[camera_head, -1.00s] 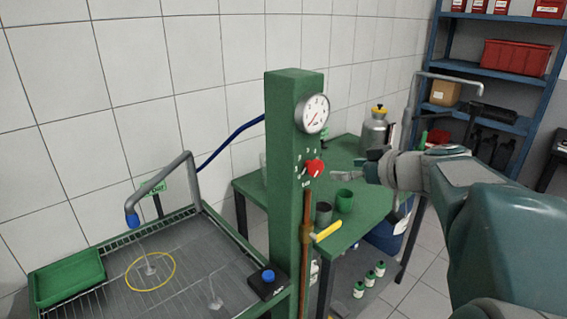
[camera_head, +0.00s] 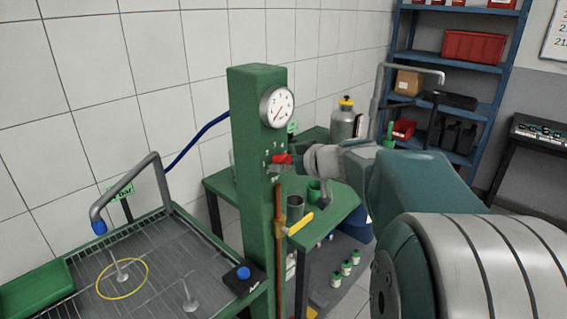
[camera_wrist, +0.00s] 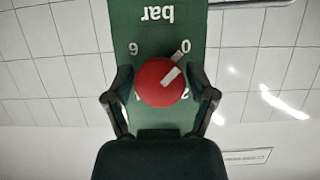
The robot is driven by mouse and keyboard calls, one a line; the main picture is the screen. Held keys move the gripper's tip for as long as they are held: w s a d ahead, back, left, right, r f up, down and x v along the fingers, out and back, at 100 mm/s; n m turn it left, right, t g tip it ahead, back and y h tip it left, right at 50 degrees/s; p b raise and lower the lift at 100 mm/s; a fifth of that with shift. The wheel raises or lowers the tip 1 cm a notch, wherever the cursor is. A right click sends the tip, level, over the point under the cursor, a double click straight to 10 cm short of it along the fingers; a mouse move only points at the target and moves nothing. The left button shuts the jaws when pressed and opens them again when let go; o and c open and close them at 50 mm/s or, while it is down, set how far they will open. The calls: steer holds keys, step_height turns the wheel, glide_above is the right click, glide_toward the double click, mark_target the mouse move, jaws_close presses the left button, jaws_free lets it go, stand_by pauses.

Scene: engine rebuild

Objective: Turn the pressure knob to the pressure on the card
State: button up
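The red pressure knob (camera_head: 281,159) is on the green post (camera_head: 255,170), under a round white gauge (camera_head: 277,107) with a red needle pointing lower left. My gripper (camera_head: 290,161) is at the knob. In the wrist view the knob (camera_wrist: 160,83) sits between the two fingers of my gripper (camera_wrist: 162,90), with a narrow gap seeming to show on each side. Its white pointer mark points up right, towards the 0. The scale and "bar" appear upside down there; a 6 is upper left and other numbers are partly hidden. I cannot identify a readable pressure card.
A wash tray (camera_head: 165,262) with a bent spout (camera_head: 125,185) and a yellow ring (camera_head: 122,278) is at lower left. A small green sign (camera_head: 120,191) has blurred text. A green table (camera_head: 345,203) with cups stands behind the post. A yellow-handled lever (camera_head: 300,224) sticks out below the knob.

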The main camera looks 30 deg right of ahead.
steer(key=c, duration=0.4)
